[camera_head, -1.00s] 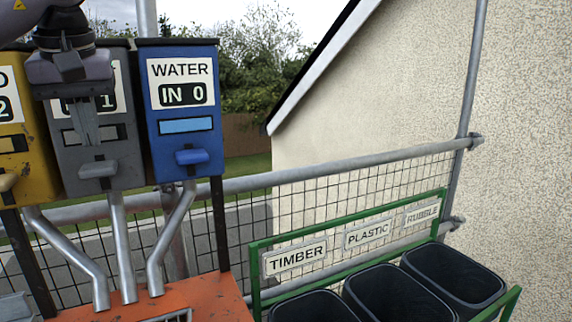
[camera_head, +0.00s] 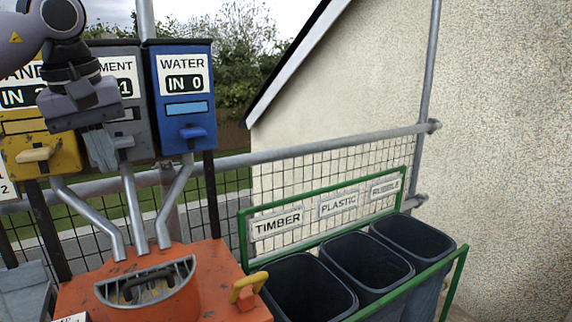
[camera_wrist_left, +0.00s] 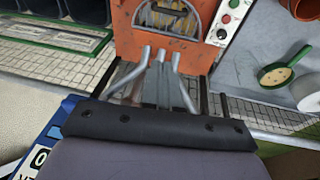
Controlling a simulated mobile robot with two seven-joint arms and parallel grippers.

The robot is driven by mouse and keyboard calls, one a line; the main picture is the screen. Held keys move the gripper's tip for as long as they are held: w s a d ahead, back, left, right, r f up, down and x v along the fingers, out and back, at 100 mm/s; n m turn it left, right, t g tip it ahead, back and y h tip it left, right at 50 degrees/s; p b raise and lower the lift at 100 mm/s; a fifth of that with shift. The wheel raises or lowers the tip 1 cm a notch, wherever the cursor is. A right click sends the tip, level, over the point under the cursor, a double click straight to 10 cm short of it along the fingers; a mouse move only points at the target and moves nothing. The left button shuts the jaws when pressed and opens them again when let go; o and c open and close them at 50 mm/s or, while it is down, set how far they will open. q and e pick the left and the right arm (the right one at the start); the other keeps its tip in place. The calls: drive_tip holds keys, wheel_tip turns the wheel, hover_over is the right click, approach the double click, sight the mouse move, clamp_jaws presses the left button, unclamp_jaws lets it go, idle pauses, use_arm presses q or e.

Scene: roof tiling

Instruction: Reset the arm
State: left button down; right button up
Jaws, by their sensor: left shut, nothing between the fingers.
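My left gripper (camera_head: 101,148) is in the head view at the upper left, its arm coming in from the left. It points down, shut and empty, in front of the grey cement dispenser (camera_head: 124,66), hiding part of its front and label. It also overlaps the edge of the yellow dispenser (camera_head: 40,155) beside it. I cannot tell whether it touches the grey dispenser's lever. The blue water dispenser (camera_head: 184,110), marked IN 0, stands to its right. In the left wrist view the fingers do not show clearly. My right gripper is not in view.
Steel pipes (camera_head: 132,205) lead down to an orange mixer (camera_head: 215,275) with a grated opening and a yellow handle (camera_head: 247,288). Three dark bins in a green frame (camera_head: 243,240), labelled timber, plastic and rubble, stand right. A scoop (camera_wrist_left: 277,75) shows in the left wrist view.

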use_arm(q)
drive_tip(key=s+d+f+n+g+h, duration=0.1)
drive_tip(key=s+d+f+n+h, duration=0.1)
drive_tip(key=d+f+n+h, duration=0.65)
drive_tip(key=s+d+f+n+h, duration=0.25)
drive_tip(key=d+h, duration=0.25)
drive_tip(key=d, duration=0.6)
drive_tip(key=s+d+f+n+g+h, duration=0.1)
drive_tip(key=s+d+f+n+h, duration=0.1)
drive_tip(key=d+f+n+h, duration=0.6)
drive_tip(key=w+a+f+n+t+y, duration=0.1)
drive_tip(key=a+f+n+t+y, duration=0.25)
drive_tip(key=n+t, duration=0.45)
drive_tip(key=a+f+n+t+y, duration=0.3)
drive_tip(key=f+n+y, duration=0.15)
drive_tip(key=n, duration=0.65)
drive_tip(key=w+a+f+n+t+y, duration=0.1)
drive_tip(key=a+f+n+t+y, duration=0.2)
drive_tip(key=f+n+t, duration=0.5)
drive_tip(key=s+a+f+n+g+y, duration=0.4)
drive_tip(key=s+a+f+n, duration=0.1)
drive_tip(key=s+f+n, duration=0.3)
drive_tip(key=s+a+f+n+g+y, duration=0.4)
drive_tip(key=s+a+f+n+g, duration=0.1)
drive_tip(key=s+f+n, duration=0.4)
drive_tip(key=shift+a+f+n, duration=0.15)
drive_tip(key=shift+a+n, duration=0.15)
drive_tip(key=shift+a, duration=0.1)
